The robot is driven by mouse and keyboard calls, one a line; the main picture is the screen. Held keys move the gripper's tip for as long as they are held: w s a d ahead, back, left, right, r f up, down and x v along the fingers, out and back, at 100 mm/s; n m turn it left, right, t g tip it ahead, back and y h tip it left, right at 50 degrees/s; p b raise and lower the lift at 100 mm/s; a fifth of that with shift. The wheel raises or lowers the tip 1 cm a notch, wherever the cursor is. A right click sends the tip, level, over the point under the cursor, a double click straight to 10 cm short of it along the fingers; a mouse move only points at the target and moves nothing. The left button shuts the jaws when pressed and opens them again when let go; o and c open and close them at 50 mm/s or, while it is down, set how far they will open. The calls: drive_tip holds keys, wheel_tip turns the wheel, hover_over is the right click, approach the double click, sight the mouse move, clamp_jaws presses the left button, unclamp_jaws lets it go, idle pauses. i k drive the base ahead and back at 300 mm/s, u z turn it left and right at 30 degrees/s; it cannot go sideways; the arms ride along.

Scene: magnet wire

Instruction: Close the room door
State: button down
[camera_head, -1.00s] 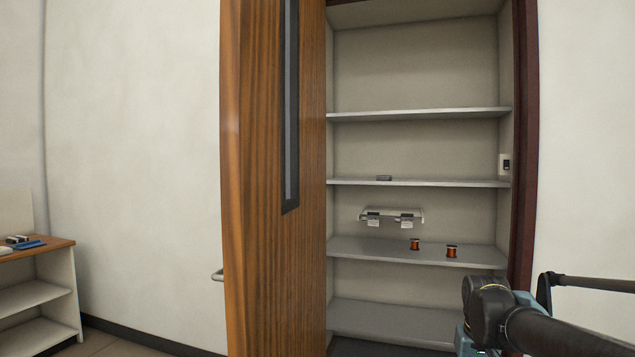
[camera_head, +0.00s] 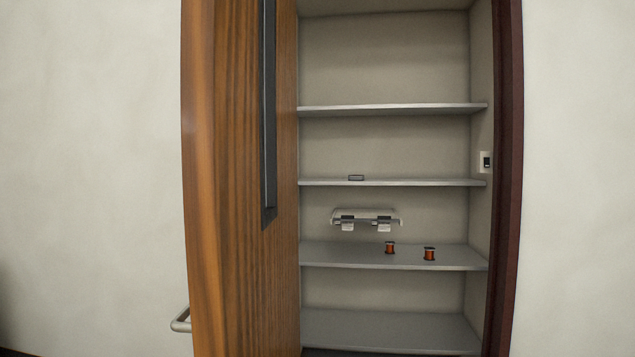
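A metal door handle (camera_head: 181,321) sticks out to the left of the door's edge, low in the view. The dark red door frame (camera_head: 504,180) runs down the right side of the opening. My gripper is not in view.
Behind the door are several grey shelves (camera_head: 400,109). Two copper wire spools (camera_head: 430,254) stand on one shelf. A white holder (camera_head: 366,216) is on the back wall and a switch (camera_head: 486,161) on the right wall. Bare wall (camera_head: 90,150) lies to the left.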

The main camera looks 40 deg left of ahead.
sight(238, 58)
drive_tip(key=z, duration=0.6)
drive_tip(key=k, duration=2.75)
drive_tip(key=u, duration=1.5)
drive_tip(key=i, duration=1)
drive_tip(key=u, duration=0.05)
